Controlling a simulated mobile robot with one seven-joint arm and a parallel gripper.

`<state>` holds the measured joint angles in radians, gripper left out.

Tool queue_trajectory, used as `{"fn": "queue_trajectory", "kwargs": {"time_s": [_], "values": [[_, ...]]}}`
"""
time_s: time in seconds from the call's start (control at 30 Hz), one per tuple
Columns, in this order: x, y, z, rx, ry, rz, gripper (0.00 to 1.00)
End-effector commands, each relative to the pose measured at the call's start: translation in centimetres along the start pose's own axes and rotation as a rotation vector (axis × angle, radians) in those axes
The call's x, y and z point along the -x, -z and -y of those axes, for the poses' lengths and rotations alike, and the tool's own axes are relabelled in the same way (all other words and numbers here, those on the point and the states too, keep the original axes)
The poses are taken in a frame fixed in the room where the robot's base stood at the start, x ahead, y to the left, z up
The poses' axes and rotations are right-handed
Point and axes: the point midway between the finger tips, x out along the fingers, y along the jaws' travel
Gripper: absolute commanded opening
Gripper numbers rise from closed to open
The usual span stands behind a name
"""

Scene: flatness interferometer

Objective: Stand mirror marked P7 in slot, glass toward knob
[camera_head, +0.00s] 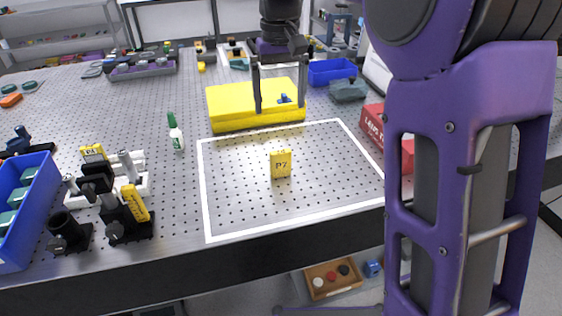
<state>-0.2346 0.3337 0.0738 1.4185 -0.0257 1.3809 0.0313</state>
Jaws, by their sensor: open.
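A small yellow block marked P7 (281,164), the mirror piece, stands upright on the perforated table inside a white outlined rectangle. Its marked yellow face is toward the camera; no glass face shows. My gripper (279,108) hangs above and behind it, pointing down. Its two fingers are apart, in front of a yellow box, with nothing between them that I can tell is held. At the left, a white and black optical assembly (137,185) has yellow parts and dark mounts, one with a round knob-like end (64,229). I cannot tell which part is the slot.
A yellow box (228,102) lies behind the outlined area. A white and green bottle (175,132) stands left of it. A blue bin (26,226) is at the left edge, a red box (374,124) at the right. The outlined area (235,205) is mostly clear.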

Motion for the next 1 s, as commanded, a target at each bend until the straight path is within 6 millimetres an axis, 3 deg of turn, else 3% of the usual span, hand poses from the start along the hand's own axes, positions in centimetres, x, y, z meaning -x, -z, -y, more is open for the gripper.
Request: {"fn": "queue_trajectory", "kwargs": {"time_s": [0.17, 0.5, 0.87, 1.0], "values": [[-2.2, -0.1, 0.0, 0.003, 0.001, 0.016, 1.0], [-9.5, -0.2, 0.0, 0.003, 0.001, 0.015, 1.0], [-12.8, -0.3, 0.1, 0.002, 0.001, 0.011, 1.0], [-15.1, -0.5, 0.1, 0.002, 0.001, 0.013, 1.0]]}}
